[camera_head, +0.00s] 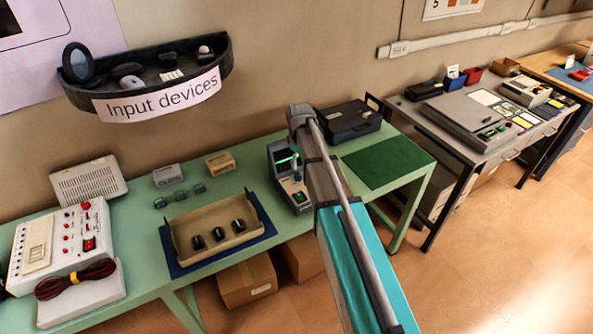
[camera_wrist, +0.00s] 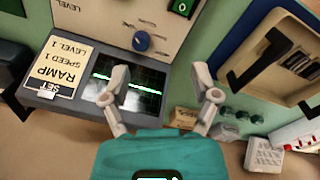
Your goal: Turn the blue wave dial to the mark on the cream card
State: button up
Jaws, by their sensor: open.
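The blue wave dial (camera_wrist: 141,41) sits on the pale panel of a grey device, beyond my left finger in the wrist view. The cream card (camera_wrist: 63,69) lies left of the device's dark screen (camera_wrist: 129,85); it reads RAMP, SPEED 1, LEVEL 1, upside down. A green line crosses the screen. My gripper (camera_wrist: 161,76) is open and empty, its fingers apart over the screen side, not touching the dial. In the head view the device (camera_head: 284,158) stands on the green table, partly behind my arm, which hides my fingers. I cannot read the dial's pointer.
A beige tray (camera_head: 176,237) with several dark knobs stands left of the device on a blue mat. A black case (camera_head: 347,122) stands behind to the right. Small boxes (camera_head: 219,163) stand at the back left. A dark green mat (camera_head: 401,160) on the right is clear.

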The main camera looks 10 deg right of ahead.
jog(key=r+n, duration=0.1)
jog(key=n, duration=0.1)
send_over(298, 175)
jog(key=shift+s+a+r+p, duration=0.1)
jog(key=shift+s+a+p, duration=0.1)
jog(key=shift+a+p, duration=0.1)
jog(key=shift+f, duration=0.2)
jog(key=f+b, duration=1.3)
jog(key=shift+w+d+f+b, duration=0.2)
jog(key=shift+w+d+b, duration=0.05)
jog(key=shift+b, duration=0.15)
dwell(0.5)
grip_shut()
